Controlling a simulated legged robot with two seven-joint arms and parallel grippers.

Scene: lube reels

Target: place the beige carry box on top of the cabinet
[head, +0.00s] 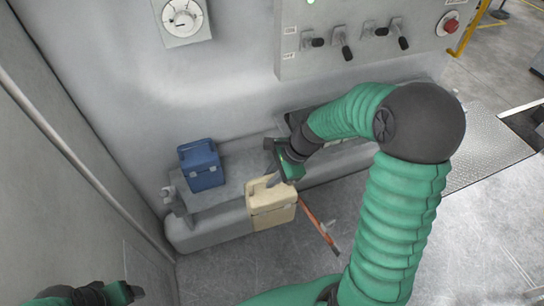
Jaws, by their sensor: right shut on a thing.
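The beige carry box (271,208) is near the middle of the head view, in front of a low grey ledge (235,178). My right gripper (273,181) comes down from the upper right and is shut on the box at its top, around the handle. The box looks upright; I cannot tell whether its base touches anything. My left gripper (128,292) is at the lower left edge, away from the box, and its jaws are too dark and cut off to read. I cannot tell for certain which grey housing is the cabinet.
A blue carry box (202,166) stands on the ledge to the left. A lever panel (365,35) with a red button (449,23) is on the wall above, and a round dial (185,18) is at upper left. An orange bar (319,227) lies right of the beige box. The floor in front looks clear.

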